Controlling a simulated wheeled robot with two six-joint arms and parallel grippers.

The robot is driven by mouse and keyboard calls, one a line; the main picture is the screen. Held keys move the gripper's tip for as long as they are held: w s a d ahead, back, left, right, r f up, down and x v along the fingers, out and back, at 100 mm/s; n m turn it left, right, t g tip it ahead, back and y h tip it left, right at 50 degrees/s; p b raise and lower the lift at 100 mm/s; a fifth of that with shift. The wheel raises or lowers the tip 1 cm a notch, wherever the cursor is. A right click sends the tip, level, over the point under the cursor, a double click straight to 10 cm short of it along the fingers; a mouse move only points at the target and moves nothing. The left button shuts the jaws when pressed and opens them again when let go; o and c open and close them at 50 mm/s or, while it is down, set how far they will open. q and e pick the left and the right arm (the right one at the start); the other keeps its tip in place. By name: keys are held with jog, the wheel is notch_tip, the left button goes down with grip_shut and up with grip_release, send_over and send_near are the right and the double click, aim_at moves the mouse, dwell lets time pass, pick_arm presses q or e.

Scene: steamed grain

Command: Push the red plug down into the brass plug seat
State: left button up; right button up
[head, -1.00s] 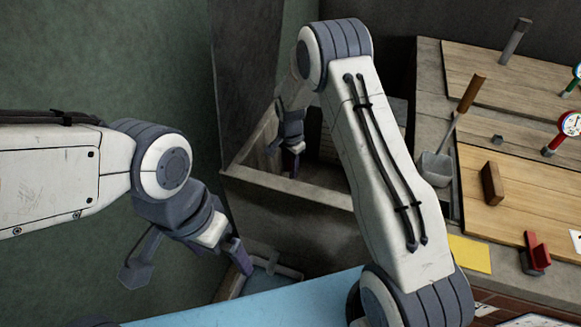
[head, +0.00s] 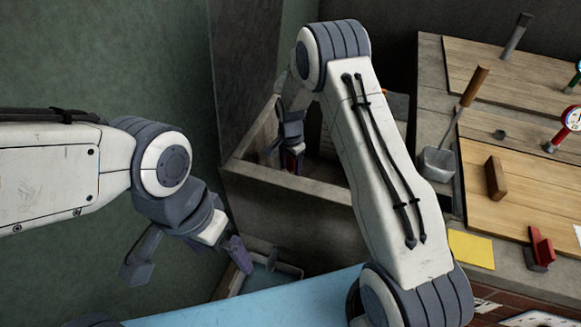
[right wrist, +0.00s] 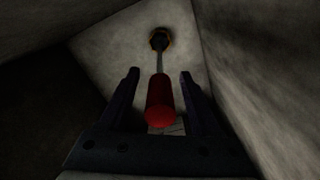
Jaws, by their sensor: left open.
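The red plug (right wrist: 160,100) shows in the right wrist view as a red handle on a thin metal rod. The rod runs to the round, dark brassy plug seat (right wrist: 160,39); I cannot tell how deep it sits. My right gripper (right wrist: 160,76) is open, with its fingers on either side of the plug and gaps to both. In the head view, my right gripper (head: 291,160) is inside the grey walled bin, and the seat is hidden there. My left gripper (head: 241,262) is open and empty, low outside the bin's front wall.
The bin's walls (head: 290,183) stand close around my right gripper. A small blue-lined tray (head: 262,282) lies below my left gripper. A counter at the right holds a wooden-handled scoop (head: 438,160), a brown block (head: 496,178) and a red-handled item (head: 541,248).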

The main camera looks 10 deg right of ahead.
notch_tip(320, 180, up, 10)
jog(key=shift+r+p, duration=0.25)
jog(key=shift+p, duration=0.6)
dwell(0.4)
jog(key=s+a+r+n, duration=0.9)
jog(key=s+a+r, duration=0.15)
jog(key=s, duration=0.25)
jog(key=s+r+n+y, duration=0.15)
jog(key=s+n, duration=0.35)
jog(key=s, duration=0.5)
jog(key=s+r+n+h, duration=0.1)
jog(key=s+r+n, duration=0.3)
jog(key=s, duration=0.6)
notch_tip(320, 180, up, 17)
jog(key=n+p, duration=0.1)
jog(key=p, duration=1.7)
jog(key=shift+s, duration=0.25)
